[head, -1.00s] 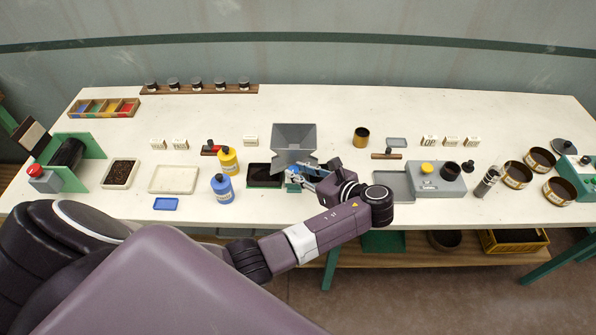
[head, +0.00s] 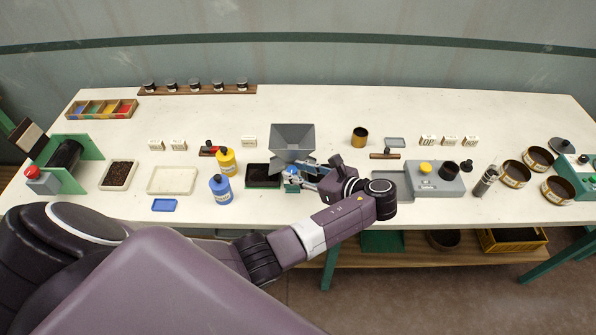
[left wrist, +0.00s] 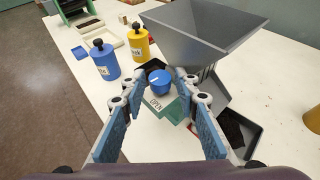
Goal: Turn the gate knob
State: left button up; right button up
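The gate knob (left wrist: 159,81) is a blue round knob with a pale line on top. It sits at the front of the grey hopper (left wrist: 205,32), above a green plate marked OPEN (left wrist: 162,105). In the head view the small blue knob (head: 291,173) shows just below the hopper (head: 293,140). My left gripper (left wrist: 156,83) is open, its blue-padded fingers spread wide to either side of the knob in the left wrist view. In the head view the left gripper (head: 306,177) is close to the right of the knob. I cannot tell whether a finger touches it. My right gripper is not in view.
A yellow bottle (head: 226,162) and a blue bottle (head: 221,189) stand left of the hopper. A dark tray (head: 262,176) lies beside it. A grey device with a yellow button (head: 436,178) stands to the right. The table's front middle is partly covered by my arm.

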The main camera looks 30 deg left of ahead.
pick_arm(q)
jog(key=v, duration=0.7)
jog(key=shift+d, duration=0.25)
jog(key=shift+r, duration=0.15)
